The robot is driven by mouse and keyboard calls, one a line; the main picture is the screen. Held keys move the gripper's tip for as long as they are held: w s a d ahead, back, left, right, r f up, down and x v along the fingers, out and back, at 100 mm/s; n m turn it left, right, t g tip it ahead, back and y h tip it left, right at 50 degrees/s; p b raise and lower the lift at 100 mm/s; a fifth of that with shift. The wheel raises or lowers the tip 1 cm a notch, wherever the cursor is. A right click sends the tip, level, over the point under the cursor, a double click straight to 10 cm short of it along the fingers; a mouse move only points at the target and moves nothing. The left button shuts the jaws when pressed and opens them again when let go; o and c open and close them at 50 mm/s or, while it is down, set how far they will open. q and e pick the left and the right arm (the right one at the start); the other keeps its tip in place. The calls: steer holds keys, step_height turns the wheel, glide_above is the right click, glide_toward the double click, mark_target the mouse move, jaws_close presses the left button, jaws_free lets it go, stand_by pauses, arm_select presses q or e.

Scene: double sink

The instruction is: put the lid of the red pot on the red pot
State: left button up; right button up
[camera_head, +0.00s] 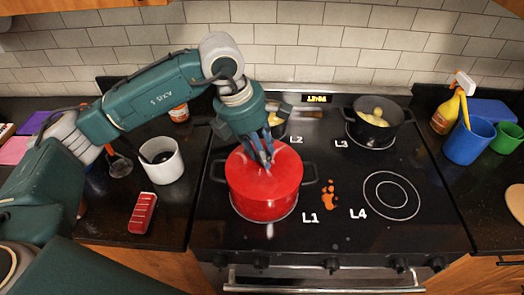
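The red pot (264,200) stands on the burner marked L1, with dark handles at its left and right. A red lid (287,165) covers its top and looks about level; I cannot tell whether it rests fully on the rim. My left gripper (266,160) points down at the middle of the lid, with its fingers close together. The fingers hide the lid's knob, so I cannot tell whether they grip it. My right gripper is not in view.
A dark pot (380,118) with yellow food stands on L3. An orange spill (329,195) lies right of the red pot. A white canister (161,160) and a red-and-white item (142,213) are at left. A spray bottle (447,112) and blue cup (468,142) are at right. Burner L4 (391,196) is empty.

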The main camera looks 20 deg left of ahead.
mark_target(250, 166)
arm_select(q)
steer(key=o, duration=0.4)
steer(key=shift+c, duration=0.2)
steer(key=shift+r, duration=0.15)
steer(key=shift+r+p, duration=0.35)
steer(key=shift+p, duration=0.25)
steer(key=b+v, duration=0.3)
steer(key=v, duration=0.8)
steer(key=shift+r, duration=0.3)
steer(key=shift+s+a, duration=0.1)
steer(key=shift+s, duration=0.05)
